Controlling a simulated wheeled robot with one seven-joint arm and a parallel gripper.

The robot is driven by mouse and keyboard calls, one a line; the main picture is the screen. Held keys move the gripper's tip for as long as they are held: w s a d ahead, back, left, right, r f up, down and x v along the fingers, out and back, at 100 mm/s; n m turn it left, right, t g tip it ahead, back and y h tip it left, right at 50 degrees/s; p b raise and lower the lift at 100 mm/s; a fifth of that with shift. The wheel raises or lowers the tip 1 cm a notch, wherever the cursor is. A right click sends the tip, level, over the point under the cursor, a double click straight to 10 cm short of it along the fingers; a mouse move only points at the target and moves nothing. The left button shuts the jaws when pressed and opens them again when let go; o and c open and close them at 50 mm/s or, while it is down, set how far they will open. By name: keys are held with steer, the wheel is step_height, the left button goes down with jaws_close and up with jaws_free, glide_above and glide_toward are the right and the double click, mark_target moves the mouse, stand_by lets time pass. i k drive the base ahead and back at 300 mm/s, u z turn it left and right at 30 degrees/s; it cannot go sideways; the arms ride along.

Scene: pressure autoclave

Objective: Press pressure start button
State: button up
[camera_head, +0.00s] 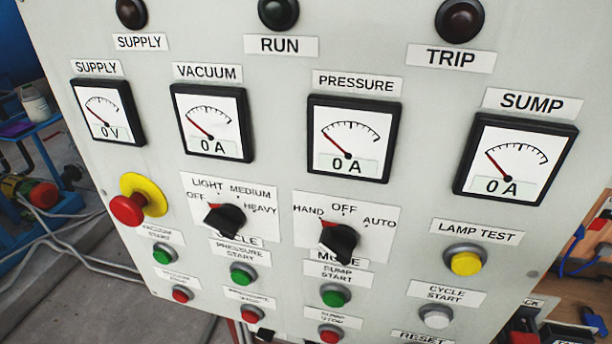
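The pressure start button (242,275) is a small green push button in a metal ring, in the lower middle-left of the head view. Its label (238,251) reads PRESSURE START and sits just above it. Below it is a red button (250,313) with a partly legible PRESSURE label. Similar green buttons stand to its left under VACUUM START (163,253) and to its right under SUMP START (334,296). My gripper does not show in this view.
The grey panel (300,60) fills most of the view. Above the button are a black CYCLE knob (226,218) and a MODE knob (339,241). A red emergency knob (128,209) sticks out at left. Tools (590,318) lie at lower right, cables (85,252) at left.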

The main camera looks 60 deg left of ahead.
mark_target(240, 277)
steer(key=u, duration=2.45)
